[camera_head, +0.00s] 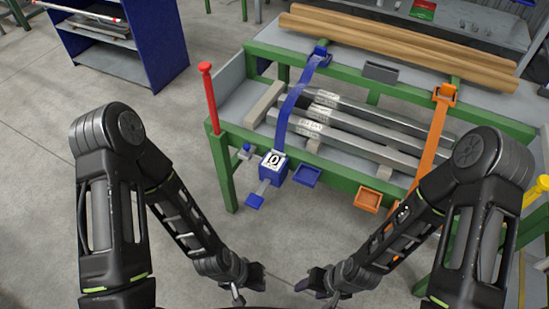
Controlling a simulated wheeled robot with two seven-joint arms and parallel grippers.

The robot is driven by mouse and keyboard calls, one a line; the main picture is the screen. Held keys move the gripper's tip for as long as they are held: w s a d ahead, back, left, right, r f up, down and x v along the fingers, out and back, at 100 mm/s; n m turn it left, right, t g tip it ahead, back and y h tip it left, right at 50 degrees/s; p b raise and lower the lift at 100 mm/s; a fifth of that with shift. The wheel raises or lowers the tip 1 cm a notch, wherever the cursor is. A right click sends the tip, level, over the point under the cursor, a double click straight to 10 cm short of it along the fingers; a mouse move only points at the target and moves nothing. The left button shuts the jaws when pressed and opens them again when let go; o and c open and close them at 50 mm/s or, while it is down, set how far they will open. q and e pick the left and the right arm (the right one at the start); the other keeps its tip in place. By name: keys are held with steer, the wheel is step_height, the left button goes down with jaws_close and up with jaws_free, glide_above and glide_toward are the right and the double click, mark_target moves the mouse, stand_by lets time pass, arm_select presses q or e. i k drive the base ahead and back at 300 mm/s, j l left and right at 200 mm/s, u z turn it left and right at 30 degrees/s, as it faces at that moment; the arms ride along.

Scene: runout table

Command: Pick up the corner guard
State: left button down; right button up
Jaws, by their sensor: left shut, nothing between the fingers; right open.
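A small dark grey angled piece (380,72), which looks like the corner guard, sits on the green back rail of the runout table (338,182). It lies between the blue strap (293,100) and the orange strap (433,135). My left gripper (254,282) is low in front of the table, shut and empty. My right gripper (308,283) is beside it to the right, open and empty. Both are well apart from the grey piece. Their fingertips are small and dark in this view.
Several grey metal bars (365,122) lie under the straps. Wooden beams (400,46) lie along the back. A red post (208,95) stands at the left corner. A blue ratchet (274,166), a blue tray (307,175) and an orange tray (367,200) are at the front rail.

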mark_target(303, 102)
steer(key=i+j, duration=0.45)
steer(key=z, duration=1.7)
